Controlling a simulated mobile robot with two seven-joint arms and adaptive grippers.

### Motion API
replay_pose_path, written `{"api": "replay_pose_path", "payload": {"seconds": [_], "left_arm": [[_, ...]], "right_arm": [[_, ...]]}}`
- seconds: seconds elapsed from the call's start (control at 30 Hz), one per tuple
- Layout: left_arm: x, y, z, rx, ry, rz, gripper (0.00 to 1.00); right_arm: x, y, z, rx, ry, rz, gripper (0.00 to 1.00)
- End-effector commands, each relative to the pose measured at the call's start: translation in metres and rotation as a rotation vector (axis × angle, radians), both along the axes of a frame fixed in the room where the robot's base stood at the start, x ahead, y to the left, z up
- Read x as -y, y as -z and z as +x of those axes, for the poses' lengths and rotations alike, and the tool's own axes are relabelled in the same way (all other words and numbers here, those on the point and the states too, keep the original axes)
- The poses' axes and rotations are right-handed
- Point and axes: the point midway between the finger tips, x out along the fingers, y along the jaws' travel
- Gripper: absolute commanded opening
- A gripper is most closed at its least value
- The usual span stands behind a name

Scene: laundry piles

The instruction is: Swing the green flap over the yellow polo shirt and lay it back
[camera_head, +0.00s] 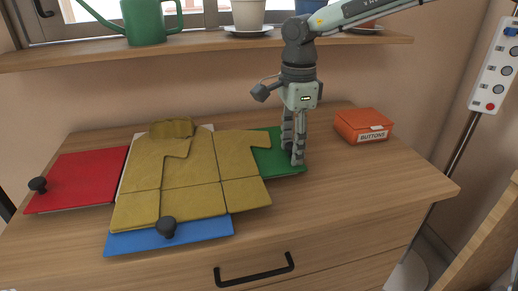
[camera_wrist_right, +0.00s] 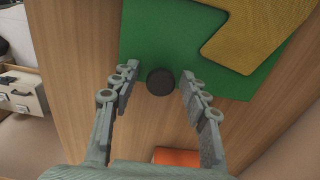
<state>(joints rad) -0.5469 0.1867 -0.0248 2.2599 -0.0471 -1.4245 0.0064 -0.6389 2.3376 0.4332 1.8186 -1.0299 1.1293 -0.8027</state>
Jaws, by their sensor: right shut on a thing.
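The yellow polo shirt (camera_head: 192,175) lies spread on a folding board on the dresser top, its left front edge folded inward. The green flap (camera_head: 270,158) lies flat at the board's right, partly under the shirt's right sleeve. My right gripper (camera_head: 294,158) points down over the flap's outer right edge. The green flap (camera_wrist_right: 150,45) and the shirt (camera_wrist_right: 255,35) also show there. The knob is hidden in the head view. My left gripper is out of view.
The red flap (camera_head: 78,180) lies flat at left and the blue flap (camera_head: 190,235) in front, each with a black knob. An orange buttons box (camera_head: 362,126) stands right of my gripper. A shelf (camera_head: 215,44) with a green watering can (camera_head: 150,20) and pots runs above.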

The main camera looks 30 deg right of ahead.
Motion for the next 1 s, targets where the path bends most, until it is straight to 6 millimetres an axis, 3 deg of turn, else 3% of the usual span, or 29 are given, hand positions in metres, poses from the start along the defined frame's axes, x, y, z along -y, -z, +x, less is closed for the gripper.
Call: {"api": "replay_pose_path", "payload": {"seconds": [0.37,0.5,0.7,1.0], "left_arm": [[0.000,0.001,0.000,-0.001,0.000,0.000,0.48],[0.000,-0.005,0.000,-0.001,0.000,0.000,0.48],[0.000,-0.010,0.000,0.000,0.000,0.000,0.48],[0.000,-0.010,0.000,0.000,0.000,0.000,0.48]], "right_arm": [[0.000,0.002,-0.001,-0.006,0.000,-0.005,0.32],[-0.005,-0.015,0.000,-0.013,-0.002,-0.040,0.16],[-0.010,-0.034,0.002,-0.021,-0.001,-0.083,0.17],[-0.011,-0.037,0.002,-0.022,0.000,-0.088,0.16]]}}
